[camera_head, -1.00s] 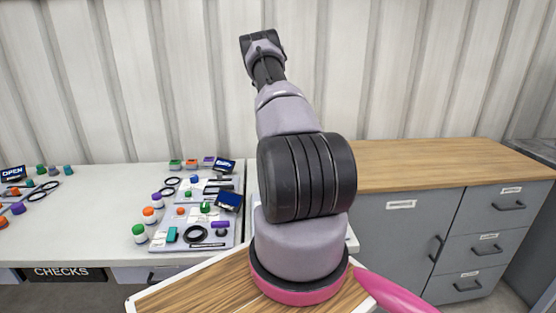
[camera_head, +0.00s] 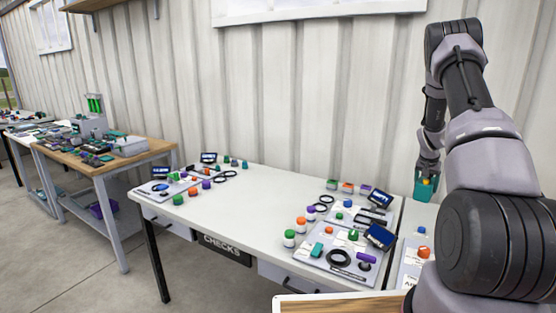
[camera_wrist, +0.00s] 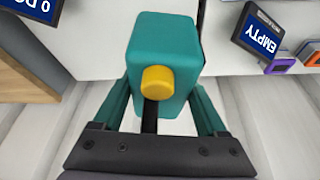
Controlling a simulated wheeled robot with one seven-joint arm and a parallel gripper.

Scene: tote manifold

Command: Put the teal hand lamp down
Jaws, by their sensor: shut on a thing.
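The teal hand lamp (camera_wrist: 183,45) is a teal block with a round yellow knob, seen large in the wrist view. My gripper (camera_wrist: 160,105) is shut on it, with a teal finger at each side. In the head view the lamp (camera_head: 426,188) hangs from my gripper (camera_head: 428,172) at the right, in front of the ribbed wall. It appears above the back right part of the white table (camera_head: 255,205). I cannot tell its exact height over the surface.
Grey boards with small parts lie on the table, with a black ring (camera_head: 338,258) and several coloured-lid jars (camera_head: 289,238). An "EMPTY" sign (camera_wrist: 258,38) shows in the wrist view. The table's middle is fairly clear. A wooden-topped bench (camera_head: 150,150) stands at the left.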

